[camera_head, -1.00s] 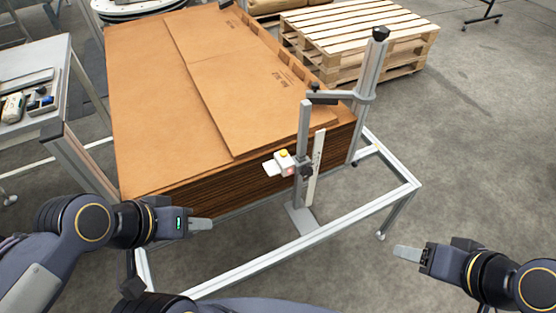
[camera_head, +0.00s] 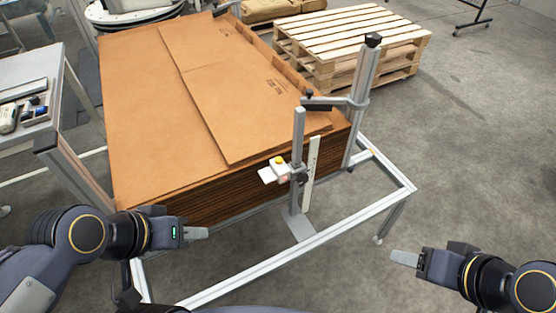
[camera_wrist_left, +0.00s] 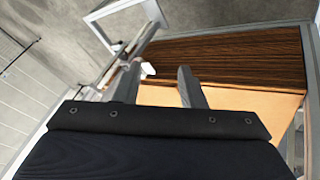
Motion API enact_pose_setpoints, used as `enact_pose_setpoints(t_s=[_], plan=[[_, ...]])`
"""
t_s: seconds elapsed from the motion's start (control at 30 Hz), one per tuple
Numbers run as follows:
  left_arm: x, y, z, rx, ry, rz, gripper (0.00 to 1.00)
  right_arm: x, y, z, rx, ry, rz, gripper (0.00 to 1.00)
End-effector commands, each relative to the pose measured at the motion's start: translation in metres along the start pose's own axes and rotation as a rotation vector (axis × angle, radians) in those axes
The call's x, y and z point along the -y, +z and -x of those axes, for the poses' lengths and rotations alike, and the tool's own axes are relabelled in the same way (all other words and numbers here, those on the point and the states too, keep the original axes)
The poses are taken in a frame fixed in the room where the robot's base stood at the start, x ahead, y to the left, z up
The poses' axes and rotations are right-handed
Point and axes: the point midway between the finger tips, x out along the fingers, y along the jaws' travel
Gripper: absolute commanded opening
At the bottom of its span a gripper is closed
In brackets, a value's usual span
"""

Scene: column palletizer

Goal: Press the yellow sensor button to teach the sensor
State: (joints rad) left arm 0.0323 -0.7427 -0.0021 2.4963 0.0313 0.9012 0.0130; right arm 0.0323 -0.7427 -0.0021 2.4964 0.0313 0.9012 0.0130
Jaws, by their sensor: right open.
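The yellow sensor button (camera_head: 278,160) is on top of a small white sensor (camera_head: 268,176), clamped to a grey upright post (camera_head: 298,150) at the front of the cardboard stack (camera_head: 160,80). A small white part, likely the sensor, also shows in the left wrist view (camera_wrist_left: 148,68), near the left fingertip; the button cannot be made out there. My left gripper (camera_head: 206,233) is left of and nearer than the sensor, apart from it. Its two fingers stand apart and empty in the left wrist view (camera_wrist_left: 160,72). My right gripper (camera_head: 393,257) is open and empty at lower right, away from the sensor.
A metal frame (camera_head: 340,222) runs around the stack's front. A taller post with an arm (camera_head: 365,85) stands behind the sensor. A wooden pallet stack (camera_head: 350,40) is at the back. A side table (camera_head: 40,75) is at left. Open floor lies at right.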

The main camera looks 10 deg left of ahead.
Motion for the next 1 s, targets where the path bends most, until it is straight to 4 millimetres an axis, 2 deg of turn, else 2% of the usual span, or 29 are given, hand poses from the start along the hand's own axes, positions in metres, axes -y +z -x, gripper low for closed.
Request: enact_pose_setpoints(t_s=[0.3, 0.57, 1.0], plan=[[0.0, 0.0, 0.0, 0.0, 0.0, 0.0, 0.35, 0.0, 0.0, 0.0, 0.0, 0.0, 0.0, 0.57], [0.0, 0.0, 0.0, 0.0, 0.0, 0.0, 0.01, 0.0, 0.0, 0.0, 0.0, 0.0, 0.0, 0.57], [0.0, 0.0, 0.0, 0.0, 0.0, 0.0, 0.0, 0.0, 0.0, 0.0, 0.0, 0.0, 0.0, 0.57]])
